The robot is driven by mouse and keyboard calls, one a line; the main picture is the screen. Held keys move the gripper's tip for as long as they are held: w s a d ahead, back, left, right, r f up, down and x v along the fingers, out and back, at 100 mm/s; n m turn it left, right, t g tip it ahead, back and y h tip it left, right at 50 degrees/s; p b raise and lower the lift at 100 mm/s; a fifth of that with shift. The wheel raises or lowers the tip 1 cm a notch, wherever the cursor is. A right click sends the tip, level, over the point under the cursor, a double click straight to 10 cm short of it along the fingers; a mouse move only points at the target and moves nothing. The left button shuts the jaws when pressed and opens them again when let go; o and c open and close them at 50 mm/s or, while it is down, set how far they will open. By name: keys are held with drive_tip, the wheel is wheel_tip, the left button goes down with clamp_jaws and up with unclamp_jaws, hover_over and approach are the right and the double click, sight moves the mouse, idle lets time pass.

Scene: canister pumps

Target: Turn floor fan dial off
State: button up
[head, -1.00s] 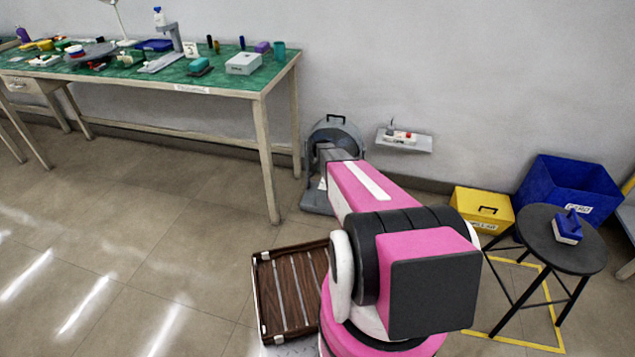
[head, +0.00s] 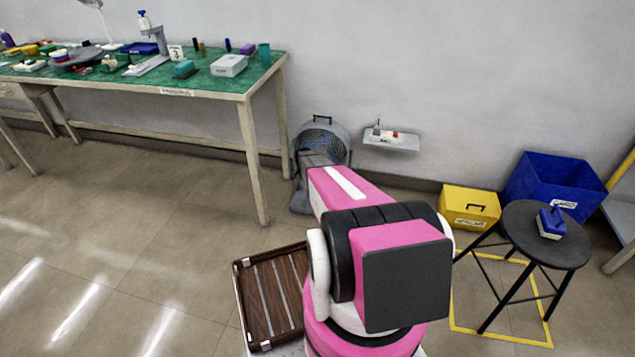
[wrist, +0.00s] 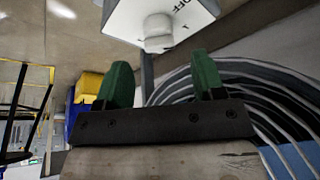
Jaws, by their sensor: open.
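The floor fan (head: 323,140) stands on the floor by the back wall, right of the green-topped table, partly hidden behind my arm in the head view. In the wrist view its wire grille (wrist: 265,90) fills the right side. The white dial (wrist: 157,30) sits on a pale box face with "OFF" printed near its edge, at the top of the wrist view. My gripper (wrist: 155,82) has two green fingers standing apart with nothing between them. The dial appears just past the fingertips, roughly centred between them. I cannot tell its setting. My gripper is hidden in the head view.
The long table (head: 238,92) holds many small items. A small wall shelf (head: 391,140) is right of the fan. A yellow box (head: 469,205), a blue bin (head: 550,185) and a black stool (head: 545,235) stand at right. A brown slatted tray (head: 271,290) is by my base.

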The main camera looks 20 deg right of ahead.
drive_tip(key=x, duration=0.5)
drive_tip(key=c, duration=0.9)
drive_tip(key=shift+c, duration=0.2)
drive_tip(key=shift+s+n, duration=0.1)
drive_tip(key=shift+n, duration=0.2)
drive_tip(key=n+t, duration=0.1)
drive_tip(key=n, duration=0.2)
drive_tip(key=shift+y, duration=0.4)
drive_tip(key=shift+n+t+y, duration=0.5)
drive_tip(key=shift+n+t, duration=0.1)
drive_tip(key=shift+n, duration=1.4)
